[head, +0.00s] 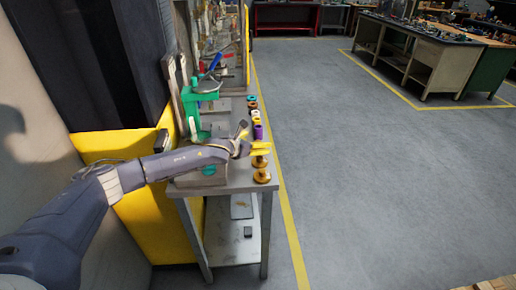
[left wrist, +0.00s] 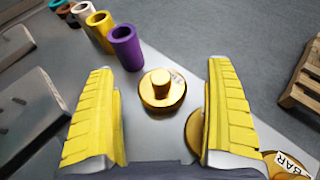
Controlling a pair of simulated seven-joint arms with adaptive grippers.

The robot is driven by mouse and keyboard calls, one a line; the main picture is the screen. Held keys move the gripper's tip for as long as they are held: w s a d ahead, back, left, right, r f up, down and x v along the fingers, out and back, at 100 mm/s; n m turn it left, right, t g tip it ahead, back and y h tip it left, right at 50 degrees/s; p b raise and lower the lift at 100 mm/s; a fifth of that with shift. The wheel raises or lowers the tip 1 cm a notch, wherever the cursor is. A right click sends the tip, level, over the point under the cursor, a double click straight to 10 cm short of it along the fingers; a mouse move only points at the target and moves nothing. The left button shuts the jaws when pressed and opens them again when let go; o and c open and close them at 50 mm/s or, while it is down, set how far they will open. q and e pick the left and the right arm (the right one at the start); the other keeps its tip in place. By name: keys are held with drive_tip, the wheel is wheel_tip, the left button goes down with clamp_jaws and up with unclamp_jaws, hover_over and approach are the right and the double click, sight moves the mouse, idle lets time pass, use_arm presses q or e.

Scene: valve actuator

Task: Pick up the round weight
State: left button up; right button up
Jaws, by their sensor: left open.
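A round brass weight (left wrist: 162,93) with a raised knob and a small label stands on the grey bench. It shows in the left wrist view between and just beyond the fingertips of my left gripper (left wrist: 162,72). The yellow fingers are spread wide and hold nothing. A second brass weight (left wrist: 196,135) lies nearer, partly hidden behind the right-hand finger. In the head view the left gripper (head: 260,148) is over the bench's right edge, with brass weights (head: 262,176) close by it. My right gripper is not in view.
A purple cylinder (left wrist: 126,48) stands just beyond the weight, with a yellow one (left wrist: 100,30) and several others in a row behind. A green press (head: 190,108) stands on the bench (head: 238,182). A pallet (left wrist: 302,85) lies on the floor, which is otherwise open to the right.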

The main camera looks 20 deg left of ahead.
use_arm(q)
drive_tip(key=shift+w+d+f, duration=0.25)
drive_tip(key=shift+w, duration=0.3)
drive_tip(key=shift+c, duration=0.2)
drive_tip(key=c, duration=1.1)
drive_tip(key=shift+s+f, duration=0.1)
drive_tip(key=shift+f, duration=0.1)
clamp_jaws()
